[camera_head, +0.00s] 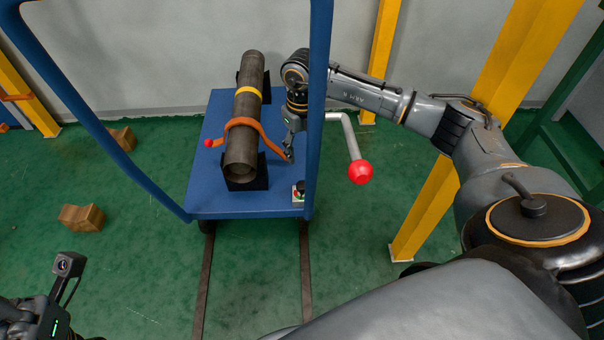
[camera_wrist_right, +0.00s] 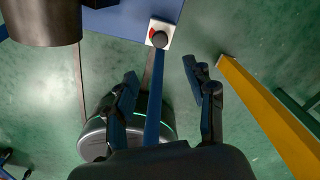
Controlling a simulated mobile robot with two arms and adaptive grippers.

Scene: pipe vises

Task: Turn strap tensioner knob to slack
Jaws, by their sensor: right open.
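A small black knob (camera_head: 300,186) sits on a white plate with red and green marks at the front right corner of the blue cart deck (camera_head: 215,205). It also shows in the right wrist view (camera_wrist_right: 160,39), beyond the fingertips. My right gripper (camera_head: 289,152) is open and empty above the deck, behind the knob and apart from it. An orange strap (camera_head: 262,131) arches over a dark pipe (camera_head: 244,130) lying on black supports. Part of my left gripper (camera_head: 68,266) shows at the bottom left; its jaw state is unclear.
The cart's blue upright (camera_head: 318,110) stands close to my right gripper and crosses in front of my arm. A grey lever with a red ball (camera_head: 361,172) sticks out at right. Yellow posts (camera_head: 428,210) stand beyond. Brown blocks (camera_head: 82,217) lie on the green floor.

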